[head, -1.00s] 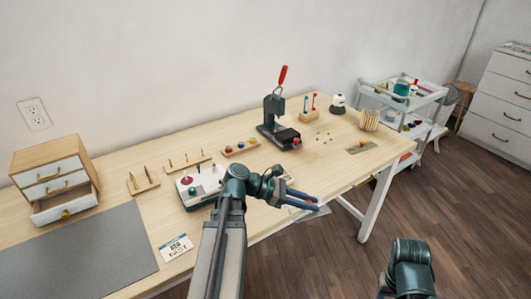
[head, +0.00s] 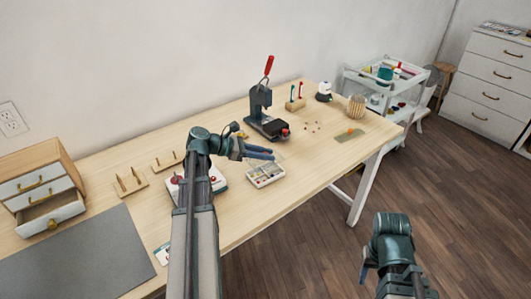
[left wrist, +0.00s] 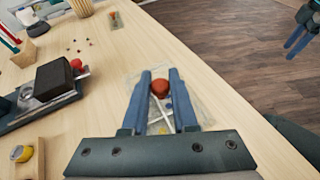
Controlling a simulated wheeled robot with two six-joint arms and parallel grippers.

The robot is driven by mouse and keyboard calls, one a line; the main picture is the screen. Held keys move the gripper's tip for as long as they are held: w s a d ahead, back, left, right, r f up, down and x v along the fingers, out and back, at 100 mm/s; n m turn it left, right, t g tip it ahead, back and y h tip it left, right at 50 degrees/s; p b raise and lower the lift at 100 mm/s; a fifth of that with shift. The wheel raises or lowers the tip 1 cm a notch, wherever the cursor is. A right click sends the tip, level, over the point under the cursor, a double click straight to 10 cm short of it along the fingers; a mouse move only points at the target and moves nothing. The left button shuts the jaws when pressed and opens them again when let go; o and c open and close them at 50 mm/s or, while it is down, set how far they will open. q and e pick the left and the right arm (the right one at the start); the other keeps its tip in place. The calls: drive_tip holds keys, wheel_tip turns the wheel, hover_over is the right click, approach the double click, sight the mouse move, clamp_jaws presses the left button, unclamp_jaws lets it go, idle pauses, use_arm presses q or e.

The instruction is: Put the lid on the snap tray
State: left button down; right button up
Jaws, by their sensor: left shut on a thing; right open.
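The snap tray (head: 265,176), a pale tray with several filled compartments, sits near the table's front edge in the head view. My left gripper (head: 270,154) is just behind and above it. In the left wrist view the left gripper (left wrist: 160,82) is shut on the red knob (left wrist: 160,89) of a clear lid (left wrist: 184,86). The lid is faint and see-through; I cannot tell its height above the table. Pale crossed bars show between the fingers. My right gripper (head: 364,272) hangs off the table, empty; its open fingers show in the left wrist view (left wrist: 298,36).
A black press (head: 262,112) with a red handle stands behind the tray. A white device (head: 218,184) sits left of it, partly behind my arm. The table front right of the tray is clear.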

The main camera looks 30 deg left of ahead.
sight(265, 173)
use_arm(q)
drive_tip(key=shift+f+b, duration=2.25)
drive_tip(key=shift+f+b, duration=0.35)
drive_tip(key=shift+f, duration=0.05)
idle(0.5)
drive_tip(key=c, duration=0.6)
unclamp_jaws()
drive_tip(key=shift+s+r, duration=0.1)
drive_tip(key=p+v, duration=0.5)
drive_tip(key=v, duration=0.7)
drive_tip(key=shift+s+a+r, duration=0.15)
drive_tip(key=shift+s+a, duration=0.05)
drive_tip(key=shift+a, duration=0.05)
drive_tip(key=shift+s+a+r, duration=0.1)
drive_tip(key=shift+s+a, duration=0.2)
